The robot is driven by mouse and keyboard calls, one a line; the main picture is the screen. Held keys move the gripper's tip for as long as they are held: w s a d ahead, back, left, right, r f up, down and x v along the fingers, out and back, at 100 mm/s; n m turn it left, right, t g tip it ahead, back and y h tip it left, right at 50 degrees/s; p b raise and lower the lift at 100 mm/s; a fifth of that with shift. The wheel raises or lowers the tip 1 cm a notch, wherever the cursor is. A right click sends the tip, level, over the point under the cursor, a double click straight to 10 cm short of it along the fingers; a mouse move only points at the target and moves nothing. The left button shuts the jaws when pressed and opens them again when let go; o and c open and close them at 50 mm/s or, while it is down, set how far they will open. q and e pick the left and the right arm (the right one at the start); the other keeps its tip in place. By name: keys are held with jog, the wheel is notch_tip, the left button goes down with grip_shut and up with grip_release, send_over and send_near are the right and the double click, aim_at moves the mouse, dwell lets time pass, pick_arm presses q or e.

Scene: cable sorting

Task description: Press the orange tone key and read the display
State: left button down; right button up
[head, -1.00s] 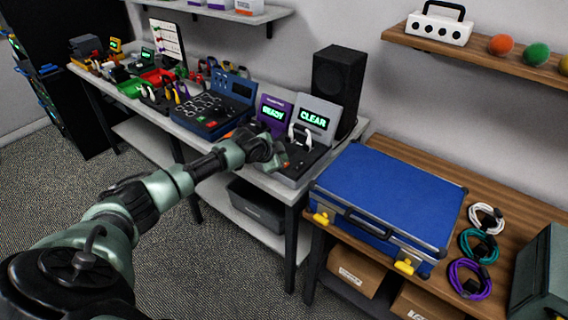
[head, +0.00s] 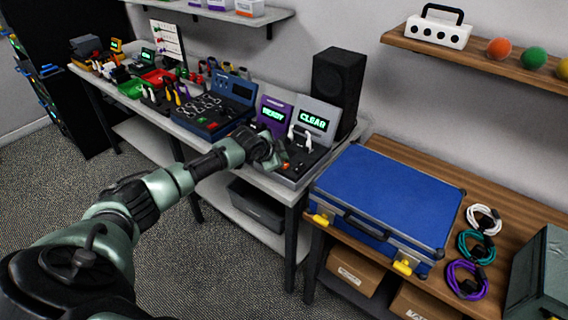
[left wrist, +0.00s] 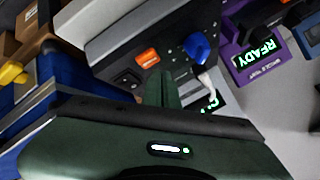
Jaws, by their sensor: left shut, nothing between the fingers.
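The grey tester (head: 300,172) stands at the right end of the long bench. Its upright display (head: 313,120) reads CLEAR in green. In the left wrist view the orange key (left wrist: 147,58) sits on the tester's dark panel, beside a black switch and a blue knob (left wrist: 197,46). My left gripper (left wrist: 166,78) is shut and empty, its fingertips over the panel just beside the orange key; I cannot tell whether they touch anything. In the head view my left gripper (head: 279,163) covers part of the panel. My right gripper is not in view.
A purple unit (head: 271,116) reading READY stands left of the tester. A black speaker (head: 337,85) stands behind. A blue case (head: 385,195) and coiled cables (head: 476,245) lie on the wooden table to the right. A blue cable board (head: 213,108) is further left.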

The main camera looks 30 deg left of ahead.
pick_arm(q)
jog(key=shift+r, duration=0.1)
notch_tip(320, 180, up, 5)
jog(key=p, duration=0.4)
jog(key=shift+p, duration=0.35)
jog(key=shift+f, duration=0.2)
dwell(0.4)
